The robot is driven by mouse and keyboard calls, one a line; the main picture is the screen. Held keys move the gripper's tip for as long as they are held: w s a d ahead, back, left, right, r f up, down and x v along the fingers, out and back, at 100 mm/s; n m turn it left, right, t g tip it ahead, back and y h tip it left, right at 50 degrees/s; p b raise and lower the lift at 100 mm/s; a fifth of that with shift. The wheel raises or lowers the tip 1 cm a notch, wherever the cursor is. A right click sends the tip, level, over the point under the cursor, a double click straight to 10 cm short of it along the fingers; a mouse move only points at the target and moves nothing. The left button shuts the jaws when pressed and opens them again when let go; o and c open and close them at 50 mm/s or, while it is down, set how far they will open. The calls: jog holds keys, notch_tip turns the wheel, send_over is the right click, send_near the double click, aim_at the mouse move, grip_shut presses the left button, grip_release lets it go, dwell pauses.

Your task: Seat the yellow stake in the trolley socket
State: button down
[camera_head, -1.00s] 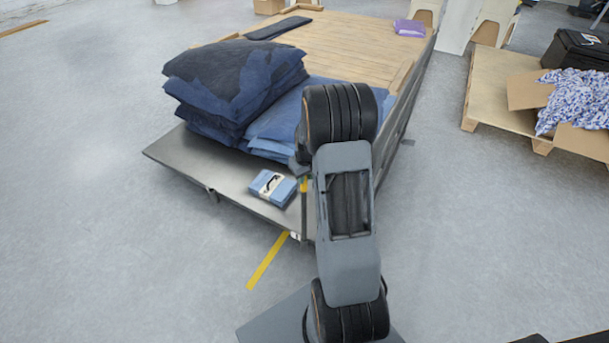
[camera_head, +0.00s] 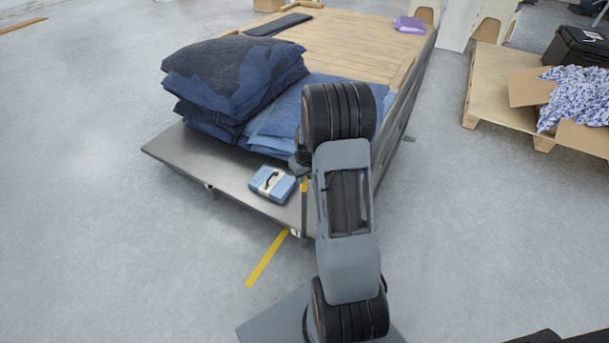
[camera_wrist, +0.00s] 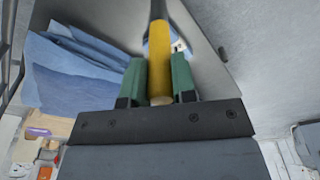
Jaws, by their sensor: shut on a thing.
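The yellow stake (camera_wrist: 159,60) is a dark rod with a yellow section, gripped between the green fingers of my gripper (camera_wrist: 160,82) in the wrist view. In the head view a short yellow part of the stake (camera_head: 304,185) shows beside my arm, with the dark rod running down by the trolley's near corner. The trolley (camera_head: 190,163) has a grey metal deck edge. I cannot make out the socket, nor whether the stake's lower end is in it or only beside the corner. My arm hides most of the gripper in the head view.
A stack of dark blue bags (camera_head: 235,75) and a flat lighter blue bag (camera_head: 275,115) lie on the trolley. A small blue packet (camera_head: 271,184) lies near its front corner. A yellow floor stripe (camera_head: 266,259) is in front. A pallet (camera_head: 480,90) stands at right, with clear floor between.

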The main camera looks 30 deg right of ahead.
aim_at(305, 188)
jog(key=shift+f+b, duration=2.5)
jog(key=shift+f, duration=0.9)
jog(key=c, duration=0.8)
grip_release()
jog(key=shift+c, duration=0.2)
notch_tip(305, 188, up, 14)
jog(key=s+p, duration=0.1)
jog(key=p, duration=0.2)
jog(key=shift+s, duration=0.35)
jog(key=shift+f, duration=0.1)
jog(key=s+a+r+p, duration=0.5)
jog(key=a+r+p, duration=0.1)
jog(key=r, duration=0.4)
jog(key=s+a+r+t+p, duration=0.1)
jog(key=s+a+r+p, duration=0.4)
jog(key=r, duration=0.5)
jog(key=s+a+r+t+p, duration=0.1)
jog(key=s+a+r+p, duration=0.4)
jog(key=a+r+p, duration=0.2)
notch_tip(305, 188, up, 3)
jog(key=shift+s+a+f+n+p, duration=0.1)
jog(key=shift+s+a+n+p, duration=0.15)
jog(key=shift+p, duration=0.5)
